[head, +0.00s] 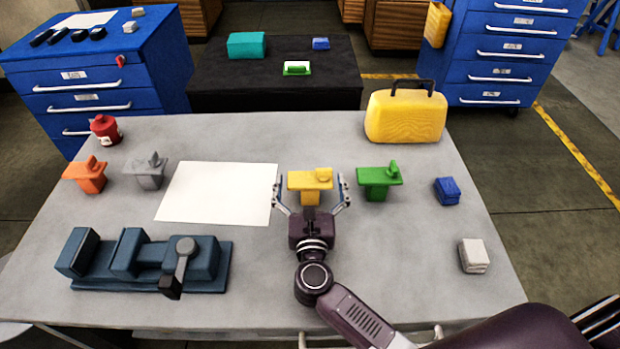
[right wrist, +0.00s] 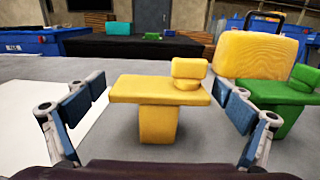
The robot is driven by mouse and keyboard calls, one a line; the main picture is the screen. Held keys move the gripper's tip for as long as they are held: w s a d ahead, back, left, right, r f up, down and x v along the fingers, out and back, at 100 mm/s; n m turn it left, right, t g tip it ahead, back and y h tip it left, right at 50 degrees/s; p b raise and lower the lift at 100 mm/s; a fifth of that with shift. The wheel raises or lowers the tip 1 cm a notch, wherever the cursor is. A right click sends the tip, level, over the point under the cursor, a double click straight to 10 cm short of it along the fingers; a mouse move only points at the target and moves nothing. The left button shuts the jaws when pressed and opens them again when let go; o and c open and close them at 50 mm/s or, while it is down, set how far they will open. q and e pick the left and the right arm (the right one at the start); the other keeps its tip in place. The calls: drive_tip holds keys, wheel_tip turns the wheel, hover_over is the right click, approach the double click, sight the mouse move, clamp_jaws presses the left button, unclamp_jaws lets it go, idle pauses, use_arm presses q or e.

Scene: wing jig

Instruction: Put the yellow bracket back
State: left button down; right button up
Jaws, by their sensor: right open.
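The yellow bracket (head: 310,183) stands upright on the grey table, just right of the white sheet. It has a flat top plate, a thick stem and a small knob at the right end of the plate. My right gripper (head: 311,193) is open, with one finger on each side of the bracket. In the right wrist view the bracket (right wrist: 158,100) stands between the spread fingers (right wrist: 155,112), with a visible gap on both sides. The lower end of its stem is partly hidden by the gripper body in the head view. My left gripper does not show.
A green bracket (head: 378,180) stands close to the right finger. A white sheet (head: 219,193) lies left. Grey (head: 146,171) and orange (head: 86,175) brackets stand farther left. A blue vise (head: 150,262) is front left, a yellow case (head: 405,117) behind right. Blue (head: 447,190) and white (head: 473,255) blocks lie right.

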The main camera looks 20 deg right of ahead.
drive_tip(key=b+v, duration=0.2)
drive_tip(key=v, duration=0.8)
drive_tip(key=shift+s+f, duration=0.1)
drive_tip(key=shift+s, duration=0.05)
drive_tip(key=shift+s+a, duration=0.25)
drive_tip(key=shift+s, duration=0.4)
